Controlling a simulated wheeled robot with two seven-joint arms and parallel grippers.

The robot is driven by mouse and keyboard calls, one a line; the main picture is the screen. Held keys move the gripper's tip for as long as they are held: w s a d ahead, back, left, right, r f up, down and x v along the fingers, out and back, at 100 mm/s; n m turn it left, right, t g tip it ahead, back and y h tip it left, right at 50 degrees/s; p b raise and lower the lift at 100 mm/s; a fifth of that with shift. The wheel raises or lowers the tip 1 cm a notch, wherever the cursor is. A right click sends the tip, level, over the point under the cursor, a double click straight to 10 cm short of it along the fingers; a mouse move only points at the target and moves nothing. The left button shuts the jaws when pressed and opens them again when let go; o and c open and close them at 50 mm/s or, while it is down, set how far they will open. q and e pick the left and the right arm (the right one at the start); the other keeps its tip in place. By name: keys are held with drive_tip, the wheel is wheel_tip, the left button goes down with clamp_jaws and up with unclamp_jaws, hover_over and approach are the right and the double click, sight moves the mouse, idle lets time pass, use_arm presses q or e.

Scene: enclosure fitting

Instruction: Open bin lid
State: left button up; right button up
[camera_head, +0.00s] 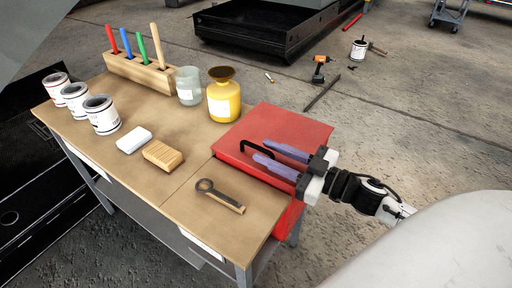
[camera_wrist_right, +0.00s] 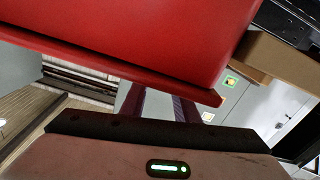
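The red bin lid (camera_head: 295,125) lies at the right end of the workbench and looks flat and closed in the head view. A black bar handle (camera_head: 256,147) stands on its top. My right gripper (camera_head: 260,150) reaches in from the right with two purple fingers over the lid, beside the handle's right end. The fingers are apart, and I see nothing gripped; whether they touch the handle I cannot tell. In the right wrist view the red lid (camera_wrist_right: 150,35) fills the top, and the fingers (camera_wrist_right: 158,103) are partly hidden behind its edge. My left gripper is not in view.
The workbench (camera_head: 185,185) holds a wrench-like tool (camera_head: 220,196), a wooden block (camera_head: 163,154), a white block (camera_head: 134,140), a yellow jar (camera_head: 224,100), a glass jar (camera_head: 189,88), several cans and a wooden rack (camera_head: 140,72). Concrete floor (camera_head: 400,140) is clear right of the bin.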

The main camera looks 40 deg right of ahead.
sight(247, 143)
drive_tip(key=shift+x, duration=2.05)
drive_tip(key=shift+c, duration=0.3)
clamp_jaws()
